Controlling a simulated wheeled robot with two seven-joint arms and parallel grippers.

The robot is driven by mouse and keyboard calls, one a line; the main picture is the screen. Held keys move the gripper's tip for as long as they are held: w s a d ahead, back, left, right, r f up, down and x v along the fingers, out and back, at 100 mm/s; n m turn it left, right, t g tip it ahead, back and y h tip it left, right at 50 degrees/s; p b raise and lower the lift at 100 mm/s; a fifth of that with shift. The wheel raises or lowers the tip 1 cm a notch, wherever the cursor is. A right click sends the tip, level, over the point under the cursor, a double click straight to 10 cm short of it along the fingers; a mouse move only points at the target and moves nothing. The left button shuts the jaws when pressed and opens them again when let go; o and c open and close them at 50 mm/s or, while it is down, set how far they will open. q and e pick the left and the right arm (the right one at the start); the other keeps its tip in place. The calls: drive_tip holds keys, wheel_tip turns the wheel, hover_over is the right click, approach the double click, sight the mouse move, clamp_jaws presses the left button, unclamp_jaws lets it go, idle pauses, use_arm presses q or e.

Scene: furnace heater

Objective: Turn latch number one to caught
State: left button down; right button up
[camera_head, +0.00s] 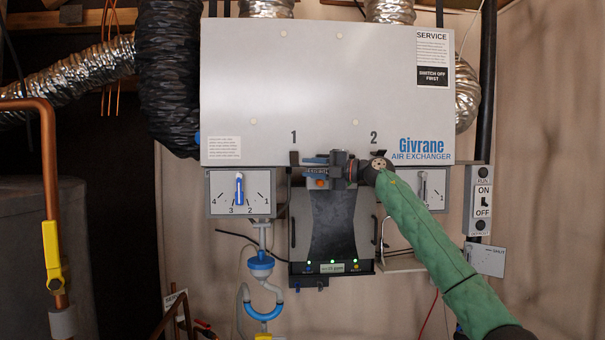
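The white air exchanger housing (300,85) carries the printed numbers 1 and 2 along its lower edge. Latch number one (294,158) is a small black piece below the 1, at the top left corner of the dark panel (333,225). Whether it is caught is too small to tell. My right gripper (310,171) reaches in from the right across the panel's top edge and points left. Its tips are just right of latch one; contact and finger gap are unclear. Latch two, below the 2, is largely hidden by my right wrist. My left gripper is out of view.
A dial with a blue pointer (239,190) is left of the panel; another dial (423,187) is partly behind my green-sleeved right arm. An on/off switch (483,202) is at the right. A copper pipe with a yellow handle (53,255) stands at the far left.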

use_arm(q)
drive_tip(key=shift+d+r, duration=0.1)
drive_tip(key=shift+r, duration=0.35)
use_arm(e)
drive_tip(key=shift+s+d, duration=0.15)
drive_tip(key=shift+d, duration=0.25)
